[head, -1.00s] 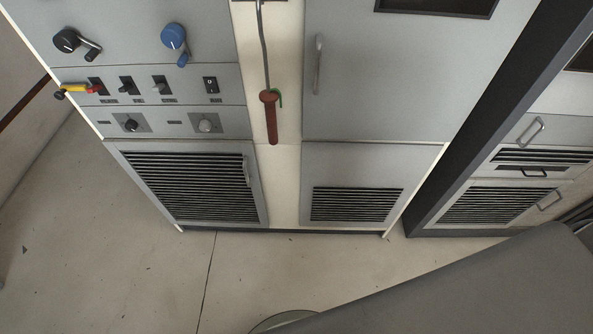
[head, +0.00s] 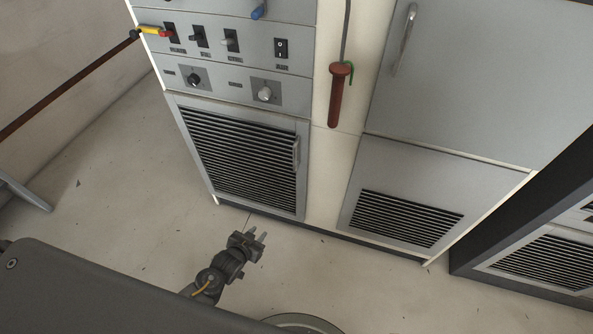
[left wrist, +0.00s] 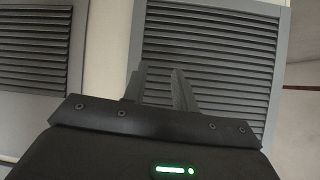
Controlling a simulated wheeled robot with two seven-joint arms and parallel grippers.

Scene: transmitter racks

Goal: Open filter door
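The filter door is the grey louvred panel (head: 240,160) at the bottom of the left cabinet in the head view. It looks closed, flush in its frame. Its upright handle (head: 296,152) is on the door's right edge. My left gripper (head: 257,238) is low in front of the cabinet, below the door's lower edge and apart from the handle. Its two fingers stand apart with nothing between them. In the left wrist view the gripper (left wrist: 160,75) points at louvred panels (left wrist: 215,45); I cannot make out the handle there. My right gripper is out of view.
A red-handled hook rod (head: 340,95) hangs on the cream strip right of the door. A second louvred panel (head: 405,218) is on the neighbouring cabinet. The floor (head: 130,200) before the cabinets is mostly clear.

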